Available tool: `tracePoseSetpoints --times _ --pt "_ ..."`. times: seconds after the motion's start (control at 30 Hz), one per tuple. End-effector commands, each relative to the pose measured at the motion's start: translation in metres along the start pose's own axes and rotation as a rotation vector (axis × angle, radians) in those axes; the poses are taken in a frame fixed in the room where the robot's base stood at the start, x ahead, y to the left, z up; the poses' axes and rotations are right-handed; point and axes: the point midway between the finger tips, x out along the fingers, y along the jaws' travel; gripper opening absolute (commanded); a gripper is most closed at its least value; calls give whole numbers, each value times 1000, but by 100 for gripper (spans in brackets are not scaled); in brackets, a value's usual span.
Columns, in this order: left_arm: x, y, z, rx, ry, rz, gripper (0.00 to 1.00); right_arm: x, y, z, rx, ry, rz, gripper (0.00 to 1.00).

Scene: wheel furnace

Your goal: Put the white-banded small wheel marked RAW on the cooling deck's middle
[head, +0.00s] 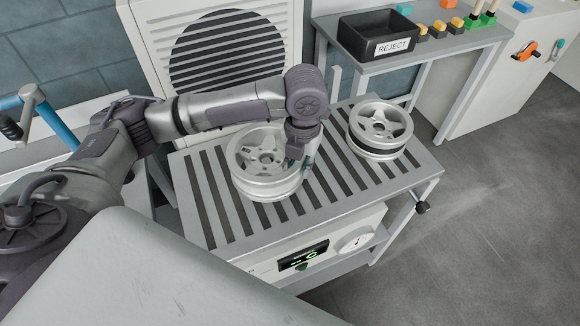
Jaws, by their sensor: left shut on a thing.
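A pale silver spoked wheel (262,182) is at the left-centre of the slatted cooling deck (213,228). Its side looks light all round, and no RAW mark can be read from here. My left gripper (303,156) points down at the wheel's right rim and is shut on it; the fingertips are partly hidden. I cannot tell whether the wheel touches the slats. A second silver wheel (380,127) with a black band lies flat on the deck's right part, apart from the first. My right gripper is not in view.
A large round grille (228,50) stands behind the deck. A black REJECT bin (377,36) is on a side table at the back right, with several coloured blocks beside it. A display (303,257) and a dial sit under the deck's front edge. Bare slats separate the wheels.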

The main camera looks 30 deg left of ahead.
Motion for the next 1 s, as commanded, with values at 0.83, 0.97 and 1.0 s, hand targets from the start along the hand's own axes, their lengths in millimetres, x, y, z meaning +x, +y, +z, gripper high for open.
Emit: tracePoseSetpoints --times 0.83,0.97,1.0 --pt "58 24 21 1 -5 0 0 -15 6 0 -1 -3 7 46" --pt "59 24 21 1 -5 0 0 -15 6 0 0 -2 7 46" --pt "60 24 20 1 -4 0 0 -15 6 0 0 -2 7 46"
